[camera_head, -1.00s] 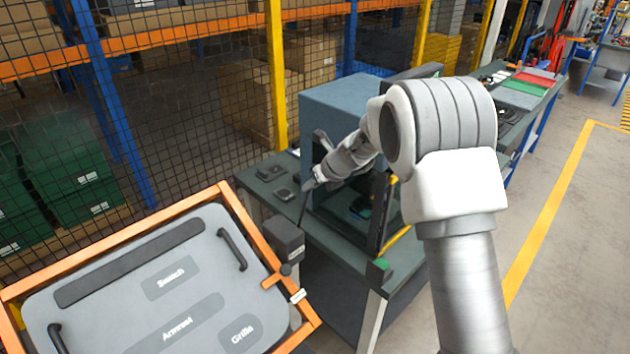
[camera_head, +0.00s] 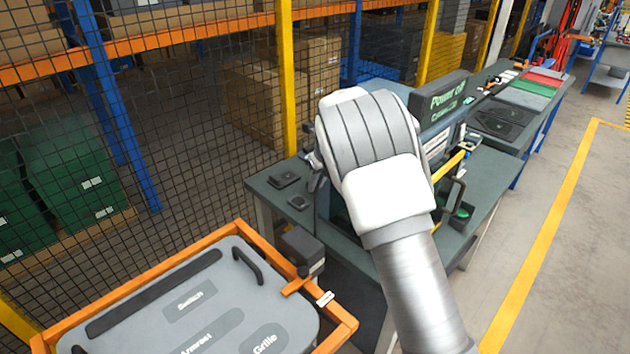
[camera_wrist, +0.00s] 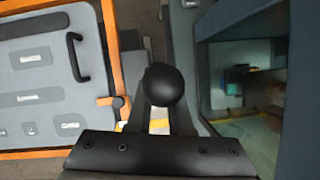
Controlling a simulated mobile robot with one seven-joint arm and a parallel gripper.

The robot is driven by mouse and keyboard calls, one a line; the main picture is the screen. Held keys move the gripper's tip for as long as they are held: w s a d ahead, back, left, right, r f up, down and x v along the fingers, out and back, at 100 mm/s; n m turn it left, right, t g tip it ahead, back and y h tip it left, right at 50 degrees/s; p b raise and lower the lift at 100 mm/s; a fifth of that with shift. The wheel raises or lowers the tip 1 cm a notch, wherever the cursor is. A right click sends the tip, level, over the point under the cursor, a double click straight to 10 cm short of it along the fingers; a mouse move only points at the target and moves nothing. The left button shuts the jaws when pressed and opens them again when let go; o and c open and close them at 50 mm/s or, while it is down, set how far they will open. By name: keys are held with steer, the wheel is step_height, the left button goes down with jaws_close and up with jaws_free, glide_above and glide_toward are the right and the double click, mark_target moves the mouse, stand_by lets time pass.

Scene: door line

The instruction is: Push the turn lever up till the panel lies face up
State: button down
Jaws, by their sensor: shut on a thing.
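The grey panel (camera_head: 200,305) sits in an orange frame (camera_head: 190,259) at the lower left of the head view, its labelled face and handles showing. It also shows in the wrist view (camera_wrist: 35,75). A dark box (camera_head: 302,249) is at the frame's right corner, by a small orange latch (camera_head: 297,286). In the wrist view a black ball knob (camera_wrist: 164,85), seemingly the turn lever's end, sits at my gripper (camera_wrist: 157,118), which is shut on it. The lever's shaft is hidden. My arm hides most of the gripper in the head view.
A workbench (camera_head: 275,187) with a blue-grey cabinet stands right of the panel, close to my arm. A mesh fence (camera_head: 180,120) with a yellow post (camera_head: 287,90) runs behind. Open floor (camera_head: 590,260) lies at the right.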

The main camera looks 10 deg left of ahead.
steer(key=shift+w+a+r, duration=0.3)
steer(key=shift+a+r, duration=0.05)
steer(key=shift+r, duration=0.15)
steer(key=c, duration=0.9)
jaws_free()
steer(key=shift+w+f, duration=0.1)
steer(key=shift+o, duration=0.3)
steer(key=shift+w+a+f, duration=0.1)
steer(key=shift+a+f, duration=0.1)
steer(key=shift+a, duration=0.05)
steer(key=shift+d, duration=0.15)
steer(key=shift+f, duration=0.1)
steer(key=shift+d, duration=0.1)
steer(key=b+v, duration=0.2)
steer(key=v, duration=1.5)
steer(key=shift+s, duration=0.25)
